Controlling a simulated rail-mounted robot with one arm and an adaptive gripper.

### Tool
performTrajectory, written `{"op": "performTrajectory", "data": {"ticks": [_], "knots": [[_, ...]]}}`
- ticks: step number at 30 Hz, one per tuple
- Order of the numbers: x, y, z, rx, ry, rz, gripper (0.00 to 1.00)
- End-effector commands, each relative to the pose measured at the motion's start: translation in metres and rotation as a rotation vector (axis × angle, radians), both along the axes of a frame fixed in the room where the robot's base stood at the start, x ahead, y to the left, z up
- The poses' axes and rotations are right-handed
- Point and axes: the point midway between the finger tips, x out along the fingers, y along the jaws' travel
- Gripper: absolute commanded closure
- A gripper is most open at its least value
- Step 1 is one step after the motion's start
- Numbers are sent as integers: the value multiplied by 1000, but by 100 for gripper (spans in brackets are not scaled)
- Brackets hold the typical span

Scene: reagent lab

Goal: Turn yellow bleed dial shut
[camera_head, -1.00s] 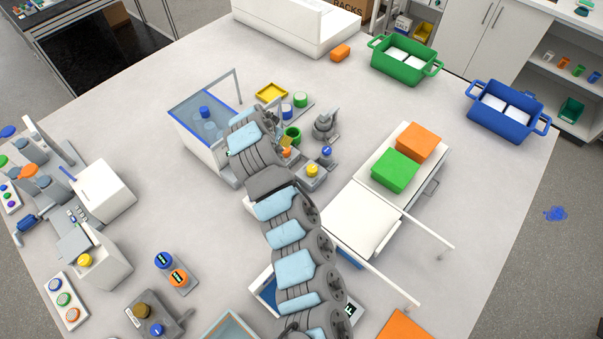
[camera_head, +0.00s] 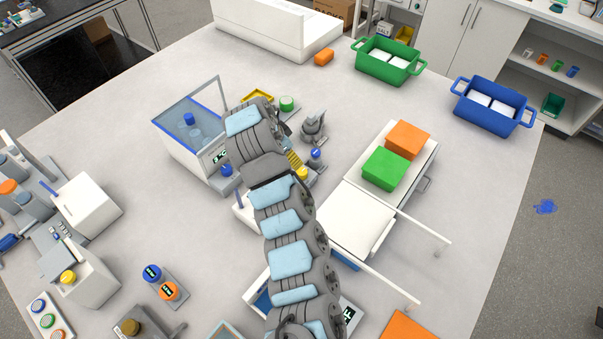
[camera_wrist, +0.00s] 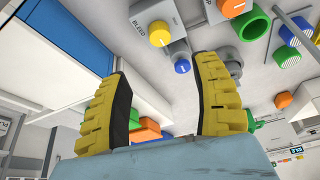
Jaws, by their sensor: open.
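The yellow bleed dial (camera_wrist: 160,36) sits on a light grey block marked BLEED in the wrist view, just beyond my fingertips. In the head view the yellow dial (camera_head: 302,173) shows beside my arm, partly covered. A blue dial (camera_wrist: 181,66) on a grey base stands beside it. My gripper (camera_wrist: 163,68) is open, with its two yellow ribbed fingers apart and nothing between them. The bleed dial lies in line with the gap but appears apart from the fingers. In the head view only a bit of a yellow finger (camera_head: 293,159) shows; my arm hides the rest.
A glass-topped box (camera_head: 190,120) stands left of my arm. A white platform (camera_head: 357,218) and green block (camera_head: 385,168) are at its right.

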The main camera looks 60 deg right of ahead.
Motion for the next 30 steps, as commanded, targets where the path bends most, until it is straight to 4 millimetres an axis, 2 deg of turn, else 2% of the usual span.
{"op": "performTrajectory", "data": {"ticks": [1,15,25,30], "knots": [[-1,-2,-9,2,0,-1,35],[-9,-19,-54,2,-1,-2,35],[-18,-37,-101,6,4,-1,35],[-19,-44,-116,1,0,0,35]]}}
